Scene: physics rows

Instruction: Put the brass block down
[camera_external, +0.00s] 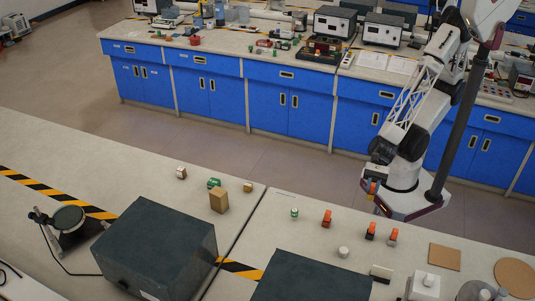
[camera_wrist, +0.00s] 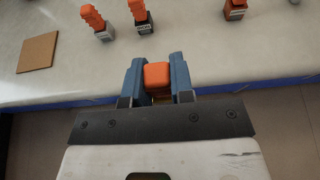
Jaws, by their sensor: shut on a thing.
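My gripper (camera_external: 376,194) is at the far edge of the near bench, in the right half of the external view. In the wrist view, its two blue fingers (camera_wrist: 158,80) are shut on an orange-topped piece (camera_wrist: 157,74). A small brownish part shows below the orange top, so I take this piece as the brass block; most of its body is hidden. It appears held above the bench edge, with its exact height unclear. Three similar orange-handled blocks stand on the bench: one at left (camera_external: 326,218), one in the middle (camera_external: 370,231) and one at right (camera_external: 393,236).
A brown square plate (camera_external: 444,257) and a round brown disc (camera_external: 516,277) lie at the right. A white cylinder (camera_external: 343,252) and a small green-and-white cylinder (camera_external: 294,214) stand nearby. Large dark boxes (camera_external: 158,250) occupy the front. Bare bench surface lies between the small pieces.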

